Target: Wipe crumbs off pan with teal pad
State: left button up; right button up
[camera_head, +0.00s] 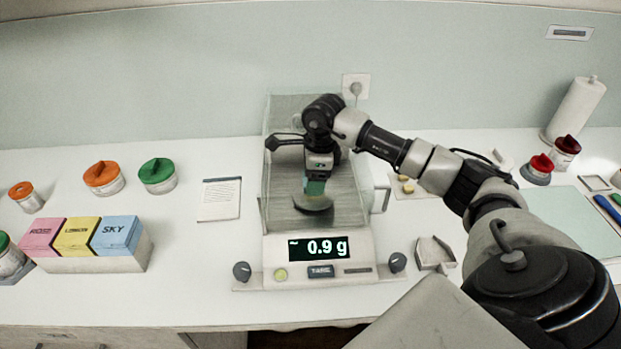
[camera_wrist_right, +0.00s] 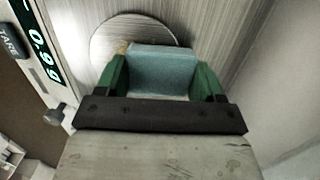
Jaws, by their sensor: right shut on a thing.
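The pan (camera_head: 313,204) is a round metal disc on the balance inside its glass-walled chamber; it also shows in the right wrist view (camera_wrist_right: 112,35). My right gripper (camera_head: 314,190) reaches down into the chamber, over the pan. It is shut on the teal pad (camera_wrist_right: 160,72), which sits between the green fingers. The pad is above or on the pan; I cannot tell whether they touch. A small tan crumb (camera_wrist_right: 122,48) shows at the pad's left edge in the wrist view. The rest of the pan is partly hidden by the pad. My left gripper is not in view.
The balance (camera_head: 318,268) reads 0.9 g, and its glass walls stand close around my right arm. A notepad (camera_head: 219,199), orange-lidded jar (camera_head: 104,178), green-lidded jar (camera_head: 158,176) and colored boxes (camera_head: 84,240) stand left. A small tray (camera_head: 435,253) and paper roll (camera_head: 574,108) are right.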

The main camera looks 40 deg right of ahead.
jog(key=shift+w+d+r+p, duration=0.3)
jog(key=shift+r, duration=0.2)
jog(key=shift+w+d+r+p, duration=0.25)
jog(key=shift+w+r+p, duration=0.05)
jog(key=shift+r, duration=0.15)
jog(key=r, duration=0.2)
jog(key=s+r+p, duration=0.1)
jog(key=shift+a, duration=0.35)
jog(key=shift+w+r+p, duration=0.1)
jog(key=shift+r+p, duration=0.2)
jog(key=shift+w+d+r+p, duration=0.2)
jog(key=shift+r+p, duration=0.25)
jog(key=shift+r, duration=0.15)
jog(key=shift+s+a+r, duration=0.1)
jog(key=shift+a+r, duration=0.05)
jog(key=shift+r, duration=0.45)
